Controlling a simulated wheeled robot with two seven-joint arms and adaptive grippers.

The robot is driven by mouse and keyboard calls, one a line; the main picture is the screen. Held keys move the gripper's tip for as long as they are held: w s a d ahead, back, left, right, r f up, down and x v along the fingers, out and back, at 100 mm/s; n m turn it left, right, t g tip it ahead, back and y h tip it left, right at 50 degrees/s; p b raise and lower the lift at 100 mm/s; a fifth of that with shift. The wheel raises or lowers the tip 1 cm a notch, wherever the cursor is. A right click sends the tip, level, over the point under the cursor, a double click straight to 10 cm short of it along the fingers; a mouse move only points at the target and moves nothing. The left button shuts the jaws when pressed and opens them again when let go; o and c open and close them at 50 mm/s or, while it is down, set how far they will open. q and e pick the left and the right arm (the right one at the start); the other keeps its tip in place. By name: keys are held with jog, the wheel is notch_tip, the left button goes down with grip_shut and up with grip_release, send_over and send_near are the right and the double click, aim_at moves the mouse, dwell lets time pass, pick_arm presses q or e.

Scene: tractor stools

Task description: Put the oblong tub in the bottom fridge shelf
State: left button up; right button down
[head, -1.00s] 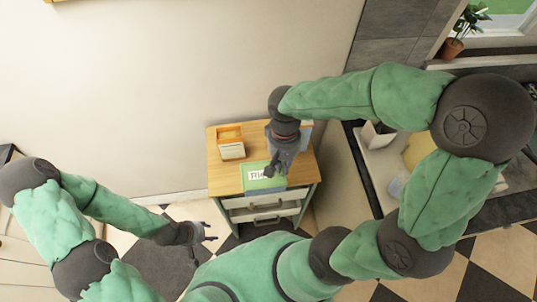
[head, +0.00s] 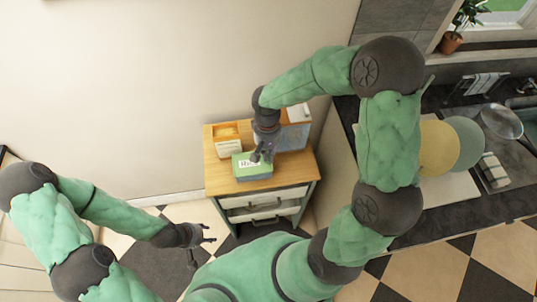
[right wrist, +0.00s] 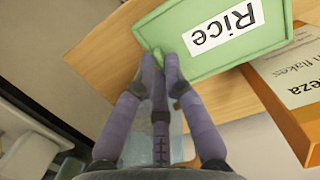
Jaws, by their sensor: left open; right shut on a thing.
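The oblong tub appears to be the green box (head: 252,172) with a white "Rice" label, above the front of the small wooden-topped cabinet (head: 213,180). It also fills the top of the right wrist view (right wrist: 205,62). My right gripper (head: 260,158) is shut on the tub's edge; its fingertips meet near a corner in the right wrist view (right wrist: 160,62). I cannot tell whether the tub touches the cabinet top. My left gripper (head: 210,234) is open and empty, low to the left of the cabinet. No fridge shelf is recognisable.
A counter with a sink (head: 518,103) runs along the right. Checkered floor lies in front.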

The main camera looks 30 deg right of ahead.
jog(key=shift+f, duration=0.2)
jog(key=shift+f, duration=0.15)
jog(key=c, duration=1.3)
grip_release()
